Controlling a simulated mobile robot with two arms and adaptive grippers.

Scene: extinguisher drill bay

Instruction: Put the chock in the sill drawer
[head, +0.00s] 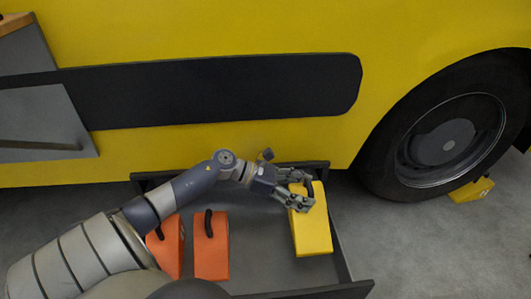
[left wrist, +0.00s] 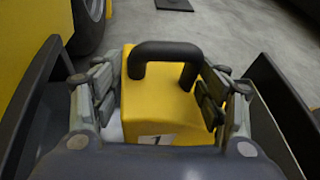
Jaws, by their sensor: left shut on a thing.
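The yellow chock (head: 313,235), with a black handle, is within the outline of the open sill drawer (head: 345,262), at its right part. My left gripper (head: 301,196) is shut on it near the handle end. In the left wrist view the chock (left wrist: 158,105) sits between the two fingers, its black handle arched above them. I cannot tell whether its underside touches the drawer floor. The drawer's dark side walls show on both sides in the wrist view. My right gripper is not in view.
Two orange chocks (head: 211,250) (head: 172,248) with black handles are in the left part of the drawer, partly behind my arm. Another yellow chock (head: 471,190) lies by the big wheel (head: 443,140). The yellow vehicle side rises behind the drawer. Grey floor is clear at right.

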